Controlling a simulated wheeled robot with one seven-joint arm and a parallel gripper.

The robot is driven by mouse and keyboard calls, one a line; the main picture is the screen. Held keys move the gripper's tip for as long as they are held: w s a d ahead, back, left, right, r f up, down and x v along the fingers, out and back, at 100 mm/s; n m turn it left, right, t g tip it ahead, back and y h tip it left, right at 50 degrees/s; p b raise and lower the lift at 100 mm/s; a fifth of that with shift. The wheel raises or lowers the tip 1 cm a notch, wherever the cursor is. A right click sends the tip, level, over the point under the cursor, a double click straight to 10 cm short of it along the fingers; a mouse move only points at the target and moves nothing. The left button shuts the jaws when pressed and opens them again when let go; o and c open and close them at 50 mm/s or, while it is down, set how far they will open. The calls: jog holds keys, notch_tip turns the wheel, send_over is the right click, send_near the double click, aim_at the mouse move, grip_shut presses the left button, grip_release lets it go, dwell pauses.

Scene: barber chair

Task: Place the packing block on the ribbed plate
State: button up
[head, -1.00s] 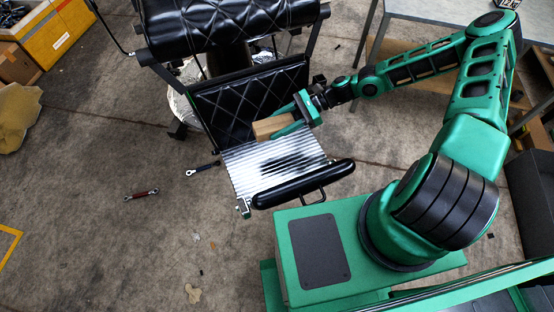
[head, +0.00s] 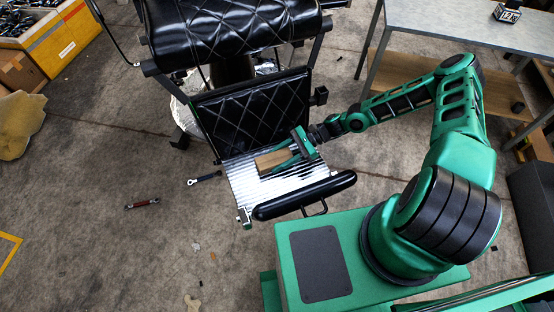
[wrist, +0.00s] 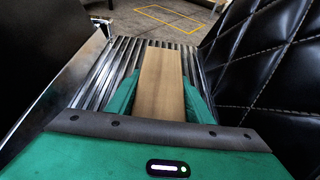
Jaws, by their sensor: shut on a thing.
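The packing block (head: 270,161) is a light brown wooden bar, and it also shows in the wrist view (wrist: 160,82). My gripper (head: 280,162) has its green fingers on both sides of the block and is shut on it. The ribbed plate (head: 243,183) is the silvery footrest of the barber chair, and its ribs show in the wrist view (wrist: 98,80). The block is over the plate, low and roughly flat. I cannot tell whether its underside touches the ribs.
The black quilted chair panel (head: 255,112) rises behind the plate. A black padded bar (head: 305,195) runs along the plate's front edge. A wrench (head: 205,179) and a red-handled tool (head: 142,203) lie on the floor to the left. A table (head: 465,25) stands at the back right.

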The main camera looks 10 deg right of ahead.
jog(key=shift+f, duration=0.1)
jog(key=o, duration=1.2)
jog(key=v, duration=1.1)
jog(key=shift+d+r, duration=0.2)
jog(key=shift+d, duration=0.15)
jog(key=shift+d+r, duration=0.1)
jog(key=shift+d, duration=0.05)
